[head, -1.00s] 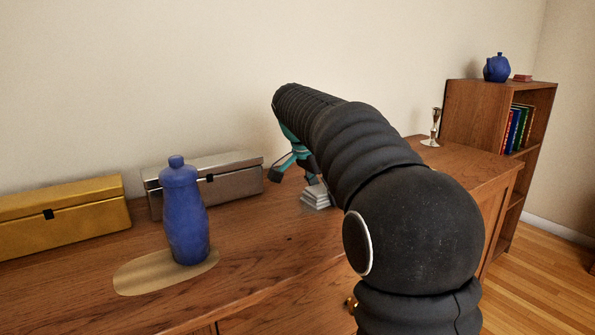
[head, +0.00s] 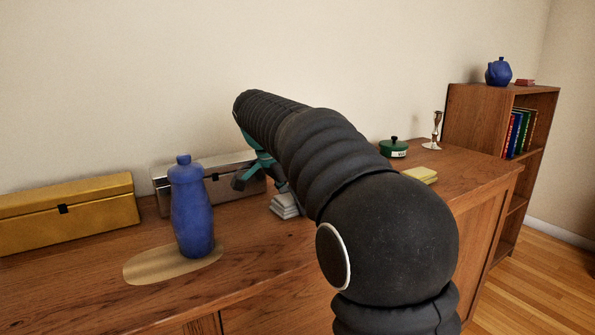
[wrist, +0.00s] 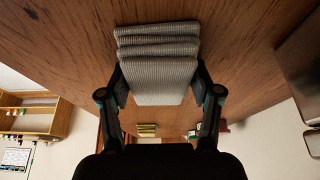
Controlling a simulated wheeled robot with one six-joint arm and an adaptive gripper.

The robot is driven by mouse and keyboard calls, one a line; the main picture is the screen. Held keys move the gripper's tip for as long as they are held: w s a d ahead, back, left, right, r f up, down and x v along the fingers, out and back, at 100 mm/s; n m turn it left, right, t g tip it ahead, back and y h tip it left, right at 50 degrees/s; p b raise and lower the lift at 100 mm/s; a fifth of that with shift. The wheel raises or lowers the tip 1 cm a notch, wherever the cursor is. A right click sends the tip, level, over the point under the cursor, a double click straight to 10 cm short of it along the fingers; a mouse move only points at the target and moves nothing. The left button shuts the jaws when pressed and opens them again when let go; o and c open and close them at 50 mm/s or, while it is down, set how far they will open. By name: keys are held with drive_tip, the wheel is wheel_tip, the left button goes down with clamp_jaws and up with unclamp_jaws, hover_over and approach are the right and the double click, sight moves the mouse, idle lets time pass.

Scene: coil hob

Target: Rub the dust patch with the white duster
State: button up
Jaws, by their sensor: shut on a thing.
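The white duster (head: 285,206), a folded ribbed cloth, is at the wood top in the head view, in front of the silver box. In the wrist view the duster (wrist: 158,72) lies between both fingers. My gripper (wrist: 160,92) is shut on it. In the head view my arm hides most of the gripper. A tan oval patch (head: 143,270) lies left of the duster, under a blue bottle (head: 192,215); I cannot tell whether it is dust or a mat. No other dust patch is clear to me.
A gold box (head: 70,210) and a silver box (head: 165,190) stand along the wall. A green lidded pot (head: 393,151), a yellow block (head: 421,175) and a candlestick (head: 435,135) are at the right. Bare wood lies between bottle and duster.

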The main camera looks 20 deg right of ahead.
drive_tip(key=shift+s+a+r, duration=0.1)
drive_tip(key=shift+a+r, duration=0.1)
drive_tip(key=shift+a, duration=0.1)
drive_tip(key=shift+r, duration=0.95)
wheel_tip(320, 180, up, 2)
drive_tip(key=shift+d, duration=0.15)
drive_tip(key=shift+r, duration=1.95)
